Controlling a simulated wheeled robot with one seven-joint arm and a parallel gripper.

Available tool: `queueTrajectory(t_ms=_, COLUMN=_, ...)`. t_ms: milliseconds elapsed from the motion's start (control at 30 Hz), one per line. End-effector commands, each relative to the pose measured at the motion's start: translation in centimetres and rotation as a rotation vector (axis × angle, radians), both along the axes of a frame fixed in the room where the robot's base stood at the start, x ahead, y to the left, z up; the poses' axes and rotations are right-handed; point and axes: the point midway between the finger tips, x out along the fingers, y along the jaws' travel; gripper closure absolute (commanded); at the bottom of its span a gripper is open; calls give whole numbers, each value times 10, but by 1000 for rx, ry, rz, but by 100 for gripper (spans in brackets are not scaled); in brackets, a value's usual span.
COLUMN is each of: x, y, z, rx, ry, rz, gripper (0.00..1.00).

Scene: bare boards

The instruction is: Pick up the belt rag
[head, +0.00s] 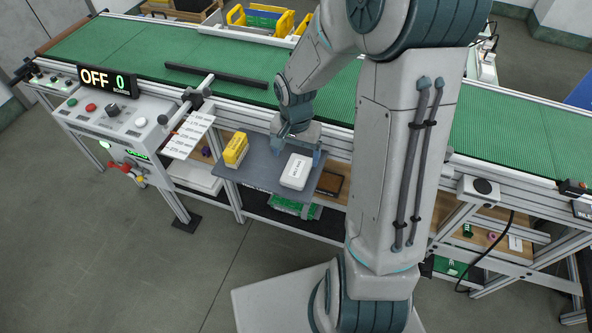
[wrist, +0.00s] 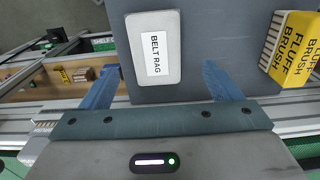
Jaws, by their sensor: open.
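The belt rag is a pale grey-white block with a white label reading BELT RAG (wrist: 155,72). It lies on a dark grey shelf (wrist: 210,60) that juts out from the conveyor's front. In the head view the belt rag (head: 296,171) is on the right part of that shelf. My gripper (wrist: 160,85) is open, with its blue fingers apart and nothing between them except the near end of the rag in the wrist view. In the head view my gripper (head: 296,150) is just behind the rag, towards the conveyor. I cannot tell its height above the shelf.
A yellow fluff brush (head: 235,150) stands on the shelf's left part; it also shows in the wrist view (wrist: 291,50). The green conveyor (head: 220,62) runs behind. A control panel (head: 112,117) reading OFF is at left. A wooden lower shelf (wrist: 70,80) lies beneath.

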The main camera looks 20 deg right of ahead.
Motion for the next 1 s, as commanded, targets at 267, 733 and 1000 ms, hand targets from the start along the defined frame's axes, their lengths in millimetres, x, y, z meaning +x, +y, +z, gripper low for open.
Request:
queueTrajectory(t_ms=267, x=-6, y=-1, z=-33, rx=2, ry=6, rz=0, gripper=15)
queueTrajectory(t_ms=733, x=-5, y=-2, z=-52, rx=1, ry=1, rz=-1, gripper=21)
queueTrajectory(t_ms=1000, x=-5, y=-1, z=-52, rx=1, ry=1, rz=-1, gripper=64)
